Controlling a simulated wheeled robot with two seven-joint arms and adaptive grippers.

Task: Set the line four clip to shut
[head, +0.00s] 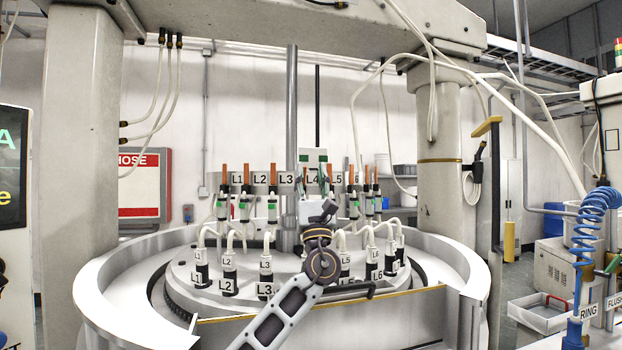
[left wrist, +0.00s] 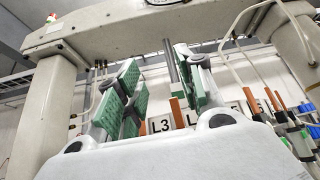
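The ring of upright lines carries labels L1 to L6 in the head view; the L4 label (head: 312,177) is just above my left gripper (head: 320,203). An orange-topped line (head: 329,174) rises between L4 and L5. My gripper hides the lower part around line four, so the clip there and its state cannot be seen. In the left wrist view, the green-padded fingers of my left gripper (left wrist: 163,88) stand apart with nothing held. An orange top (left wrist: 176,112) and the L3 label (left wrist: 160,124) show beyond the gap. My right gripper is out of view.
Neighbouring clips with green parts, such as the one by L3 (head: 272,208) and the one by L5 (head: 353,207), stand close on both sides. Labelled hose fittings (head: 265,275) stand in front. A grey post (head: 291,130) rises behind. A pale round rim (head: 110,283) surrounds the machine.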

